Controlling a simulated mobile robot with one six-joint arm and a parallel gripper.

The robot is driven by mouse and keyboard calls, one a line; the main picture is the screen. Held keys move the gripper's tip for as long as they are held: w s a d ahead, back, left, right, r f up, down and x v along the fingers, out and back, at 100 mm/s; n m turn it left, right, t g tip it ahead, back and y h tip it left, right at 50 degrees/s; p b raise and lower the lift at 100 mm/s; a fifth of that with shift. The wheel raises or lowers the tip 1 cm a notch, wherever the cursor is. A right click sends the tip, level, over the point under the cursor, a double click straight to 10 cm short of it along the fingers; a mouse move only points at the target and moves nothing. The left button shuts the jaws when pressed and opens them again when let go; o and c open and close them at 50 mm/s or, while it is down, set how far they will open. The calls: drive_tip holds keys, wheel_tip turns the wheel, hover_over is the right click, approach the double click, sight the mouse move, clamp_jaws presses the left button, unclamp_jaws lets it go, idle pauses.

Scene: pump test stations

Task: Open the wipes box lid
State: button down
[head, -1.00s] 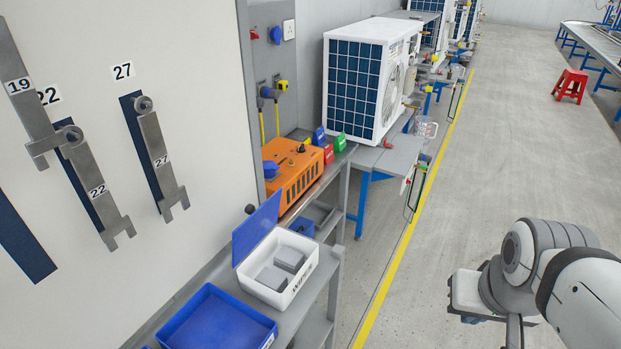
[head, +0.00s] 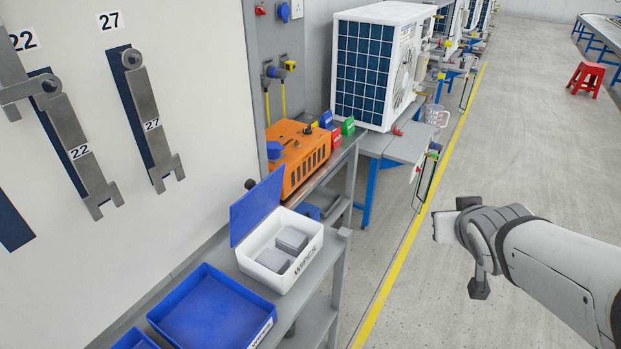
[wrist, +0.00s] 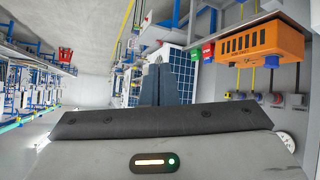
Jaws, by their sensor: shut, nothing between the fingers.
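The white wipes box (head: 292,277) stands on the grey shelf, with grey wipe packs (head: 292,240) inside. Its blue lid (head: 257,206) stands raised on the left side of the box, so the box is open. My gripper is out over the aisle, to the right of the box and well apart from it. In the wrist view its fingers (wrist: 166,80) are together with nothing between them. The fingertips cannot be made out in the head view, and the box does not show in the wrist view.
A blue tray (head: 262,312) sits in front of the box on the shelf (head: 318,268). Behind the box is an orange machine (head: 300,165), which also shows in the wrist view (wrist: 262,42). Wrenches (head: 152,120) hang on the left wall. The aisle floor (head: 500,120) is open.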

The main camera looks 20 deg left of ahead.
drive_tip(key=w+a+f+n+t+y+b, duration=0.2)
drive_tip(key=w+a+n+t+y+b, duration=0.15)
drive_tip(key=a, duration=0.25)
drive_tip(key=n+g+y+b, duration=0.6)
drive_tip(key=n+g+y, duration=0.25)
drive_tip(key=y, duration=0.75)
approach(261, 192)
drive_tip(key=p+x, duration=0.2)
drive_tip(key=x, duration=0.4)
drive_tip(key=shift+a+r, duration=0.2)
drive_tip(key=shift+a, duration=0.2)
drive_tip(key=shift+w, duration=0.1)
